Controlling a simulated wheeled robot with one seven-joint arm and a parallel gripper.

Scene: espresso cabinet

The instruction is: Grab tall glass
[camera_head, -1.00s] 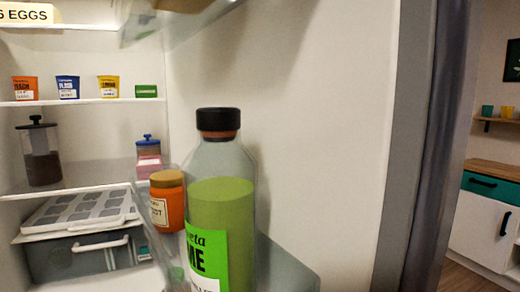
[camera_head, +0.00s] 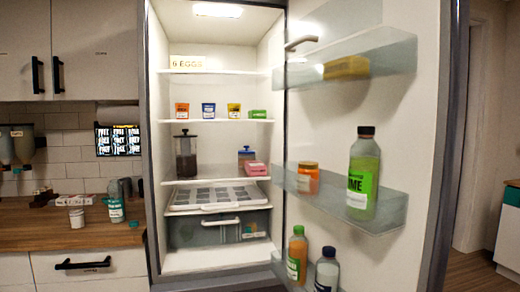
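I cannot make out a clear tall glass. Dark grey cup-like shapes (camera_head: 125,187) stand at the back of the wooden counter, left of the fridge, too small to tell what they are. A tall clear container with a dark lid and dark contents (camera_head: 186,157) stands on a fridge shelf at the left. My gripper is not in view.
The fridge door (camera_head: 415,130) stands open to the right, with a green bottle (camera_head: 363,172), an orange jar (camera_head: 308,178) and lower bottles (camera_head: 297,256) in its racks. The wooden counter (camera_head: 40,237) holds a white jar (camera_head: 77,218) and a green-labelled container (camera_head: 116,210).

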